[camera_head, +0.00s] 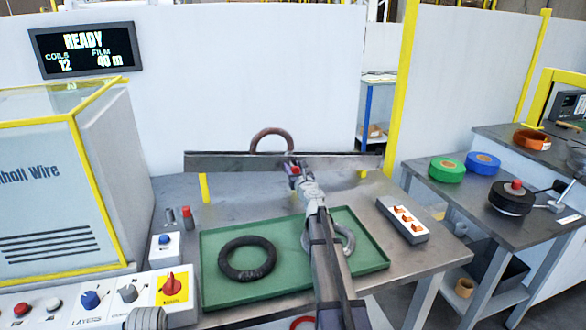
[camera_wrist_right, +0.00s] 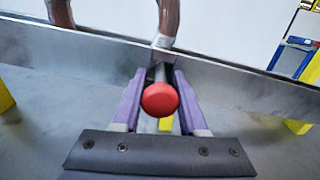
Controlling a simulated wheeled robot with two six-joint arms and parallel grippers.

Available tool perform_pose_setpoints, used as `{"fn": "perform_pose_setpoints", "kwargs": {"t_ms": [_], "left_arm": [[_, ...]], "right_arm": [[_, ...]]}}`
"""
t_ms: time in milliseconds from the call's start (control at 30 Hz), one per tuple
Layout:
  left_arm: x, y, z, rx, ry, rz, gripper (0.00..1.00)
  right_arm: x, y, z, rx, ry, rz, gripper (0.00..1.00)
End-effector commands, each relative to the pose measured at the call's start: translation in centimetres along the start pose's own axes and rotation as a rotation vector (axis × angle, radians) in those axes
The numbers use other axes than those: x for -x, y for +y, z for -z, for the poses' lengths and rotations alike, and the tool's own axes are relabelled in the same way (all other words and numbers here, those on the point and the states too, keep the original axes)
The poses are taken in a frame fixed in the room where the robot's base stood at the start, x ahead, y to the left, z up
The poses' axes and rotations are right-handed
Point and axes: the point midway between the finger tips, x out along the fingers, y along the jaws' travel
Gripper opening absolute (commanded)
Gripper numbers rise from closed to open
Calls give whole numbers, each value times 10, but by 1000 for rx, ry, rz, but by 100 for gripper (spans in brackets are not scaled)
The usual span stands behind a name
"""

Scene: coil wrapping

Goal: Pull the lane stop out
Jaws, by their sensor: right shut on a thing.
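The lane stop shows as a red round knob on a metal pin (camera_wrist_right: 159,99) in the right wrist view, set at the grey metal lane rail (camera_wrist_right: 100,60). My right gripper (camera_wrist_right: 156,90) has its purple fingers on both sides of the pin and is shut on it. In the head view my right gripper (camera_head: 292,170) is at the middle of the rail (camera_head: 230,161), with a bit of red between the fingers. A brown coil (camera_head: 271,136) stands upright behind the rail, and its lower part is hidden. My left gripper is not in view.
A green tray (camera_head: 212,292) on the table holds a black coil (camera_head: 247,258) and a grey coil (camera_head: 346,238), partly hidden by my right arm. A white switch box (camera_head: 403,219) stands at the right. A control panel (camera_head: 100,306) and the machine housing (camera_head: 60,190) are at the left.

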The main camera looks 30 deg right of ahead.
Motion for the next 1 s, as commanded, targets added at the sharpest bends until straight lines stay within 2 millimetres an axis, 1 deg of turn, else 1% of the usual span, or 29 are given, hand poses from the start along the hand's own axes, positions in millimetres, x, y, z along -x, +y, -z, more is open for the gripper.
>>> {"fn": "perform_pose_setpoints", "kwargs": {"t_ms": [33, 233, 1000], "left_arm": [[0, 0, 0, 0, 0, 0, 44], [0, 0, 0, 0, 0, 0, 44], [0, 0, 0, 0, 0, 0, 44]], "right_arm": [[0, 0, 0, 0, 0, 0, 22], [0, 0, 0, 0, 0, 0, 0], [0, 0, 0, 0, 0, 1, 0]]}}
